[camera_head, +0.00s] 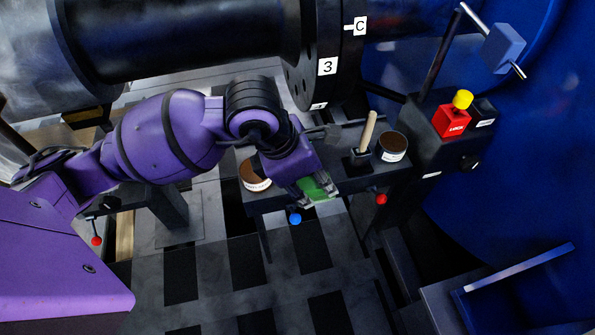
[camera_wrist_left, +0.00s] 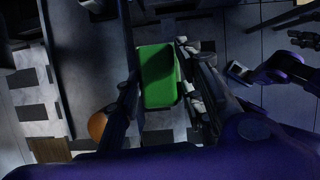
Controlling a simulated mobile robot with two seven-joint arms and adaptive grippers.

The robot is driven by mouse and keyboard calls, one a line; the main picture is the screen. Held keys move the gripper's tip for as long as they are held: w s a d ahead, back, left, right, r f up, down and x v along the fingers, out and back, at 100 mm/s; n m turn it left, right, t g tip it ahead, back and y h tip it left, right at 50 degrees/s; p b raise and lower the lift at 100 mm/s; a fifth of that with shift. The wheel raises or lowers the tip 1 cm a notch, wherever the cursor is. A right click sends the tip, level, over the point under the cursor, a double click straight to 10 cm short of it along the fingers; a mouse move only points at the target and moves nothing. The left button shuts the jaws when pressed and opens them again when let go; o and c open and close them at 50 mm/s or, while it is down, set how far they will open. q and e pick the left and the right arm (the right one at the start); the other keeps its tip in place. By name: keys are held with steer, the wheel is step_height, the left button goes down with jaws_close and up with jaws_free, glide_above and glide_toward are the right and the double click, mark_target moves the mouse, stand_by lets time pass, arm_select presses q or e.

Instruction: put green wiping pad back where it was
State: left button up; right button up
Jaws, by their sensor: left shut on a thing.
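The green wiping pad (camera_head: 319,187) is held between the fingers of my left gripper (camera_head: 316,189), at the front edge of the dark shelf (camera_head: 345,183). In the left wrist view, the pad (camera_wrist_left: 158,76) is a green block between the two dark fingers of my left gripper (camera_wrist_left: 160,88). Whether the pad touches the shelf cannot be told. In the left wrist view, part of my right arm with its gripper (camera_wrist_left: 240,70) shows at the right edge, small and dark.
A brown-topped tin (camera_head: 254,174) stands left of the pad. A wooden-handled tool (camera_head: 367,133) and another brown-topped tin (camera_head: 392,147) stand to its right. A red box with a yellow knob (camera_head: 454,118) is farther right. The large dark shaft (camera_head: 180,40) hangs above.

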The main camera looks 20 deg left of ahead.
arm_select(q)
steer(key=w+a+f, duration=0.2)
steer(key=w+f, duration=0.1)
steer(key=w+a+f, duration=0.2)
steer(key=w+f, duration=0.1)
steer(key=w+a+f, duration=0.3)
steer(key=w, duration=0.1)
steer(key=shift+b, duration=0.3)
steer(key=shift+w+a+f, duration=0.1)
steer(key=shift+w+f, duration=0.1)
steer(key=shift+f, duration=1.5)
steer(key=shift+f, duration=0.1)
steer(key=o, duration=1.1)
